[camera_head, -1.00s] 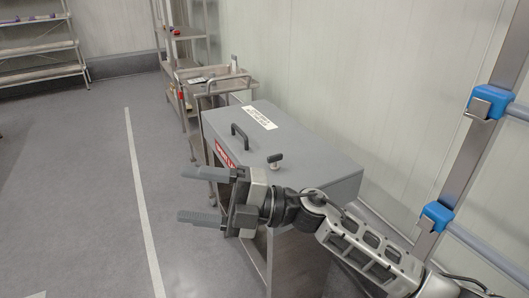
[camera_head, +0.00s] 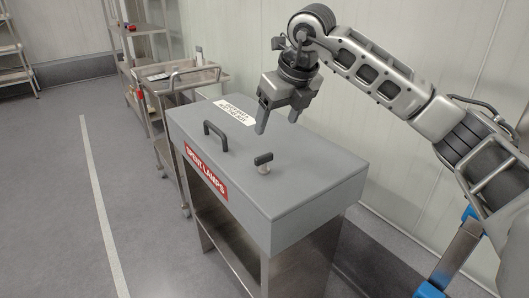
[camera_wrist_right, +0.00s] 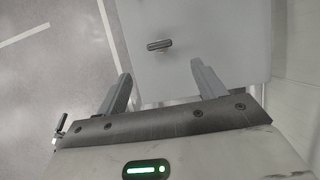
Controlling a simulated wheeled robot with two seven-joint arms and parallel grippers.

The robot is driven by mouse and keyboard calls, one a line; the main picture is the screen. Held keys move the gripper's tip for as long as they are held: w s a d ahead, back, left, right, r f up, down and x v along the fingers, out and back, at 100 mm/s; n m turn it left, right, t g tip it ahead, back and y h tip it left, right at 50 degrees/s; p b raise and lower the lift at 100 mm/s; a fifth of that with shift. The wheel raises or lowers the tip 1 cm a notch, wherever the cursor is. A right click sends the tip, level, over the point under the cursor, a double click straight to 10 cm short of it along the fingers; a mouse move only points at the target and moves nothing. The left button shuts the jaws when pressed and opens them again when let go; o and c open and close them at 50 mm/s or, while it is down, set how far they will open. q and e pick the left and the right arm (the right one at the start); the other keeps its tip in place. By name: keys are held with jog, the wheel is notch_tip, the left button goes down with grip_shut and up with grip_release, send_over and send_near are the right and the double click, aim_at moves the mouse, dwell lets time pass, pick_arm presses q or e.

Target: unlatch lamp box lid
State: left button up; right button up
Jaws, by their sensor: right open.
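The grey lamp box (camera_head: 300,190) stands on a metal stand, with a red "SPENT LAMPS" label on its front. Its lid is closed. A dark T-shaped latch knob (camera_head: 263,160) sits on the lid, right of an arched black handle (camera_head: 216,132). My right gripper (camera_head: 278,122) is open and empty above the back part of the lid, pointing down, apart from the latch. In the right wrist view the latch knob (camera_wrist_right: 159,45) shows beyond and between the two open fingers (camera_wrist_right: 163,85). My left gripper is not in view.
A metal cart (camera_head: 180,80) stands behind the box, with shelving (camera_head: 140,45) further back. The pale wall runs close along the right side. A post with blue brackets (camera_head: 430,290) stands at the lower right. The floor at left is clear.

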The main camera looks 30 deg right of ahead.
aim_at(264, 155)
jog(key=x, duration=1.1)
jog(key=shift+f, duration=0.25)
jog(key=c, duration=1)
